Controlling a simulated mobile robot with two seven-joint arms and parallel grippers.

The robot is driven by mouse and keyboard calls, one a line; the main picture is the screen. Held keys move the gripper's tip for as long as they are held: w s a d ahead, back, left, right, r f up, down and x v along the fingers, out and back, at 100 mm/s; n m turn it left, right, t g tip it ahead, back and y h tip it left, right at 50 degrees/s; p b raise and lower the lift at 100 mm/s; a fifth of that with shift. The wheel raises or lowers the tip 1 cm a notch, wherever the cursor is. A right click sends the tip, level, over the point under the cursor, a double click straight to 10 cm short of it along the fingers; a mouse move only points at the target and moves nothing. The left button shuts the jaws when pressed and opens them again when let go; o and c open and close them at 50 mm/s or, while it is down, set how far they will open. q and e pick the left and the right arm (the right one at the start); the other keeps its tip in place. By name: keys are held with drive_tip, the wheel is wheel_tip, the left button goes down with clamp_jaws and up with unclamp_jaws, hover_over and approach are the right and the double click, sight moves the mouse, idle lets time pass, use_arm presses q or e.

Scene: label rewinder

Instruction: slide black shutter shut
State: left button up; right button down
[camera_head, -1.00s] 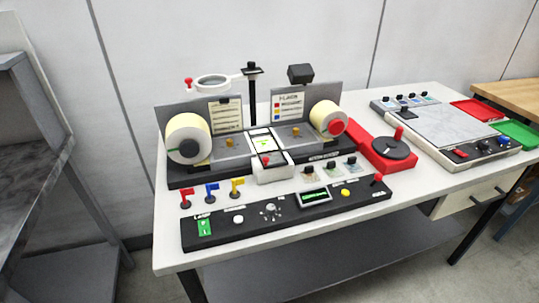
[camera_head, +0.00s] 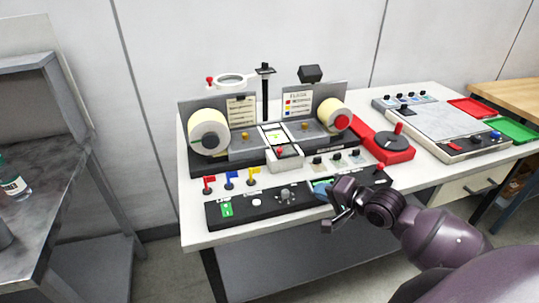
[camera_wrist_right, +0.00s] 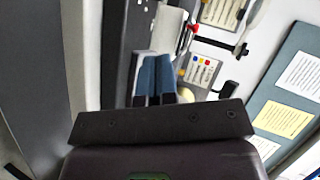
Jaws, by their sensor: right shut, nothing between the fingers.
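The label rewinder stands on the white table, with a lit window (camera_head: 275,136) between its two cream rolls. In front of the window is a white block (camera_head: 285,164) with a dark top plate (camera_head: 287,151) and a red knob. This plate may be the black shutter, but I cannot tell for sure. My right gripper (camera_head: 332,212) is over the front control panel, in front and to the right of the block, and apart from it. Its blue fingers (camera_wrist_right: 155,78) are together and empty in the right wrist view. It partly hides the panel's display. My left gripper is not in view.
A magnifier ring (camera_head: 230,79) on a post rises behind. A red turntable base (camera_head: 385,150) and a grey-topped unit (camera_head: 440,122) are at right. A bottle (camera_head: 14,183) stands on the left bench.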

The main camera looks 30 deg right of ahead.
sight(281, 151)
drive_tip(key=w+d+r+m, duration=0.1)
drive_tip(key=r, duration=0.1)
drive_tip(key=w+d+r+m+t, duration=0.1)
drive_tip(key=w+d+r, duration=0.1)
drive_tip(key=shift+d+t, duration=0.15)
drive_tip(key=shift+t, duration=0.15)
drive_tip(key=shift+w+r+m, duration=0.1)
drive_tip(key=shift+r+m, duration=0.1)
drive_tip(key=shift+m, duration=0.2)
drive_tip(key=b+x, duration=0.1)
drive_tip(key=x, duration=1.1)
drive_tip(key=shift+r, duration=0.15)
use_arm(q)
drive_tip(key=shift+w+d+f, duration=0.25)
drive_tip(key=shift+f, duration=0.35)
use_arm(e)
drive_tip(key=shift+a+x, duration=0.2)
drive_tip(key=shift+x, duration=0.8)
